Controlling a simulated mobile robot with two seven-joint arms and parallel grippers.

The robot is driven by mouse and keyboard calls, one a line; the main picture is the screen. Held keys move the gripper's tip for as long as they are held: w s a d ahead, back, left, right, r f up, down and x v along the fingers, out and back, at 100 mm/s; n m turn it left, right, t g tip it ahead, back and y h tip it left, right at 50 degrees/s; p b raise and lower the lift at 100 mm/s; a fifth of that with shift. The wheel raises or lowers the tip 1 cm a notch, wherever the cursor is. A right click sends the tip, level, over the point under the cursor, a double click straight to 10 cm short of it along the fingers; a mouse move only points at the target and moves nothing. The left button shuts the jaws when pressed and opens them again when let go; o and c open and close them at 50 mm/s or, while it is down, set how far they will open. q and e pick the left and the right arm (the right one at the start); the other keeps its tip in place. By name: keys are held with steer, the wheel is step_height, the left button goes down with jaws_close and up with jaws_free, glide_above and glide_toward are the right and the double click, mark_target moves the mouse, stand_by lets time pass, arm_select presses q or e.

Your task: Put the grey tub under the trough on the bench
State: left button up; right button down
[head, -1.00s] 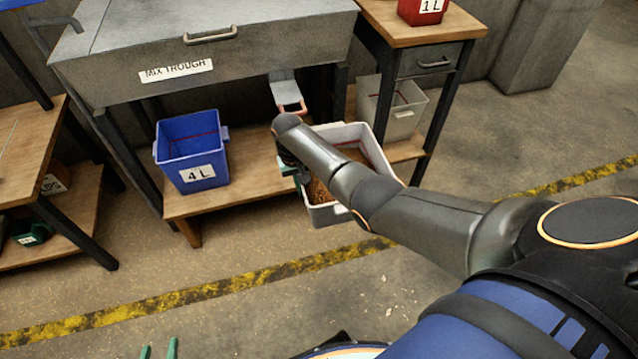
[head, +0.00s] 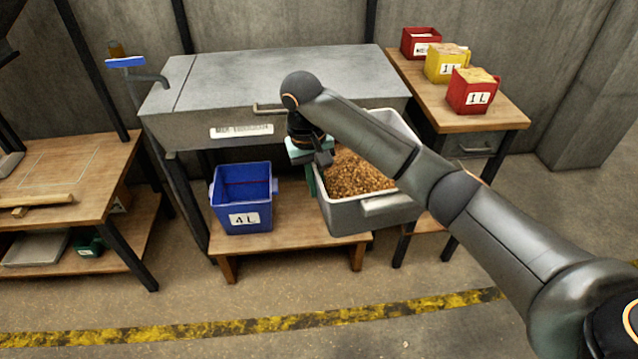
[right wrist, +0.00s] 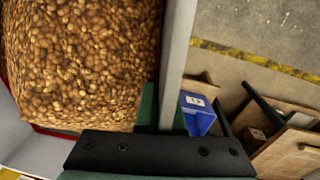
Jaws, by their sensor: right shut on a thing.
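The grey tub (head: 372,213), nearly full of brown grain, hangs tilted in front of the right end of the mix trough (head: 270,90), raised above the low wooden shelf (head: 290,222). My right gripper (head: 312,178) is shut on the tub's left wall; my arm covers part of the tub. In the right wrist view the tub wall (right wrist: 178,60) runs between the fingers (right wrist: 160,108), with grain on its left side. The trough's spout is hidden. My left gripper is out of view.
A blue 4 L bin (head: 242,200) stands on the shelf, left of the tub. A side table (head: 500,115) at right holds red and yellow measuring boxes. A wooden bench (head: 70,170) stands at left. The floor in front is clear.

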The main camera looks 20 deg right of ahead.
mark_target(354, 197)
steer(key=shift+n, duration=0.8)
steer(key=s+r+p, duration=0.1)
steer(key=s+r, duration=0.1)
steer(key=s+r+p, duration=0.1)
steer(key=s+r, duration=0.1)
steer(key=s, duration=0.1)
steer(key=s+r+p, duration=0.1)
steer(key=s+r, duration=0.1)
steer(key=s, duration=0.1)
steer(key=shift+s+a, duration=0.25)
steer(key=shift+a, duration=0.1)
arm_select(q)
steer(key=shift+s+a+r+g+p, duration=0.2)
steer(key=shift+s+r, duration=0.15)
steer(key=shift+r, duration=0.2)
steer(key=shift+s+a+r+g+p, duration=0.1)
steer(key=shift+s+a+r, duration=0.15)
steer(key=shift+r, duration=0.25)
arm_select(e)
steer(key=shift+s+a+r, duration=0.15)
steer(key=shift+s+a, duration=0.05)
steer(key=shift+s, duration=0.25)
